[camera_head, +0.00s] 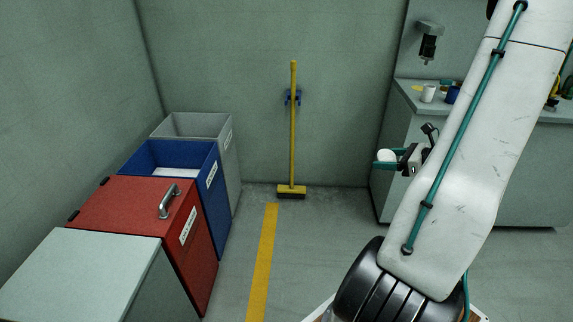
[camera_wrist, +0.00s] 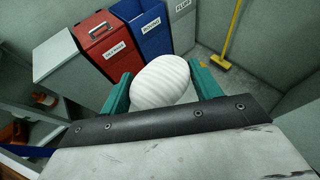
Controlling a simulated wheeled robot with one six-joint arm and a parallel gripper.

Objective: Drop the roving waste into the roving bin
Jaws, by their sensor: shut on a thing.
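The roving waste (camera_wrist: 160,82) is a white, ridged, rounded bundle. My gripper (camera_wrist: 157,70) is shut on it, with a green finger on each side in the wrist view. In the head view the white bundle (camera_head: 387,156) is held in the air right of the room's middle, partly hidden by my gripper (camera_head: 386,159). The roving bin (camera_head: 222,212) is the blue open-topped bin at the left, with pale material inside. It also shows in the wrist view (camera_wrist: 153,43), with a label reading ROVING. My gripper is well to the right of this bin.
A red lidded bin (camera_head: 203,255) with a handle stands nearer than the blue bin, and a grey open bin (camera_head: 229,158) stands beyond it. A pale cabinet (camera_head: 80,270) is at near left. A yellow broom (camera_head: 293,130) leans on the back wall. The floor between is clear.

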